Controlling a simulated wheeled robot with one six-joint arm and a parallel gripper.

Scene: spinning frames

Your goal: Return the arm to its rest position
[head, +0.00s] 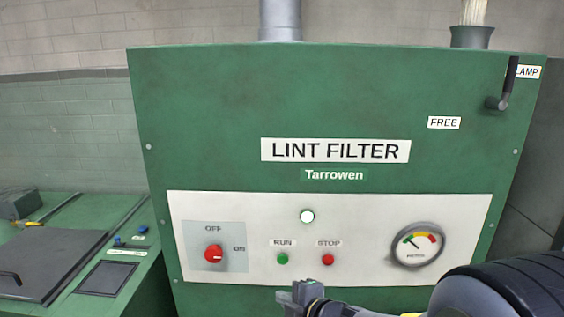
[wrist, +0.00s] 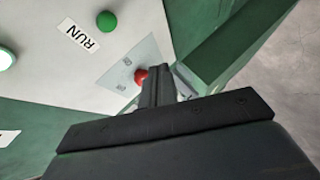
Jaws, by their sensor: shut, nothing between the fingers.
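My gripper (head: 300,293) is at the bottom of the head view, in front of the lower edge of the white control panel (head: 370,215). Its fingers are together with nothing between them. In the wrist view my gripper (wrist: 158,72) points toward the red rotary switch (wrist: 141,76), whose lower part it hides. In the head view the red switch (head: 213,254) is clear of my gripper, to its upper left, and its white mark points toward ON. My dark arm (head: 510,290) enters from the lower right.
The green lint filter cabinet (head: 220,120) fills the middle. Its panel has a lit white lamp (head: 307,216), a green RUN button (head: 282,259), a red STOP button (head: 328,259) and a gauge (head: 418,244). A black lever (head: 507,85) sits upper right. A low green machine (head: 135,275) stands left.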

